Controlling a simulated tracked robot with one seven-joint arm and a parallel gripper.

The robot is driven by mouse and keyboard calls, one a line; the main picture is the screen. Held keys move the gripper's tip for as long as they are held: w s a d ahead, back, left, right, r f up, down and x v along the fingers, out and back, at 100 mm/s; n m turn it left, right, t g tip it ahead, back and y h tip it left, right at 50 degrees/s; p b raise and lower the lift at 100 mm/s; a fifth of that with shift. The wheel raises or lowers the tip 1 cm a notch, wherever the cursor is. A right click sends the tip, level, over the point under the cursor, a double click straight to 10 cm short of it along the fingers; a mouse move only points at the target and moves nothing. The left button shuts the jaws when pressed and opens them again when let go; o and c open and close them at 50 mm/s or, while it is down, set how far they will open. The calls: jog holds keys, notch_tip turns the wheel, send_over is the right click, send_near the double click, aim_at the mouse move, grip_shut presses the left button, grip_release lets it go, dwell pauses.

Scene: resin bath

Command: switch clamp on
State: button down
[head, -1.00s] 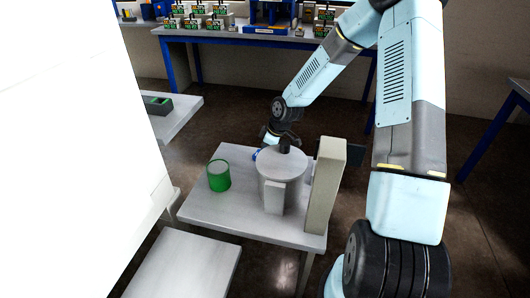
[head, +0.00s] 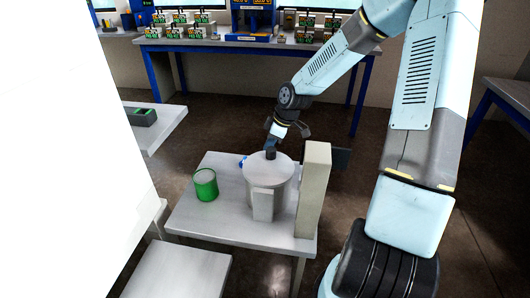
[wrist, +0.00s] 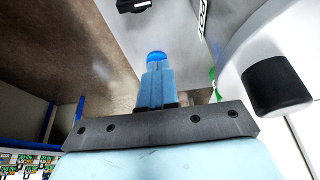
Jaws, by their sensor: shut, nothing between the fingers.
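No switch can be made out in the head view. In the wrist view a black knob with a pale mark (wrist: 135,5) sits on a grey surface at the top edge, partly cut off. A white label (wrist: 203,17) with partly visible black lettering is to its right. My gripper (wrist: 156,76) points toward that grey surface with its blue fingers shut and empty, apart from the knob. A bright blue rounded piece (wrist: 157,55) shows at the fingertips; I cannot tell what it is. In the head view my gripper (head: 277,132) is behind the round lidded vessel (head: 268,173).
A black lid handle (wrist: 278,87) stands close right of my fingers. The small table (head: 195,222) also holds a green cup (head: 205,185) and a tall beige block (head: 313,190). A bench with instruments (head: 260,45) stands behind, with open floor between.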

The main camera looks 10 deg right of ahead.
jog(key=shift+v, duration=0.8)
jog(key=s+d+r+m+t+h, duration=0.1)
jog(key=s+d+r+m+h, duration=0.25)
jog(key=s+r, duration=0.45)
jog(key=s+d+r+m+h, duration=0.2)
jog(key=s+r+m, duration=0.25)
jog(key=r, duration=0.65)
jog(key=s+r+m+t, duration=0.1)
jog(key=s+r+m, duration=0.2)
jog(key=s+r, duration=0.2)
jog(key=s+d+r+m+t+y, duration=0.1)
jog(key=s+r, duration=0.4)
jog(key=s, duration=0.7)
jog(key=shift+d+m+t, duration=0.2)
jog(key=shift+m+t, duration=0.3)
jog(key=shift+m, duration=0.4)
jog(key=shift+s, duration=0.15)
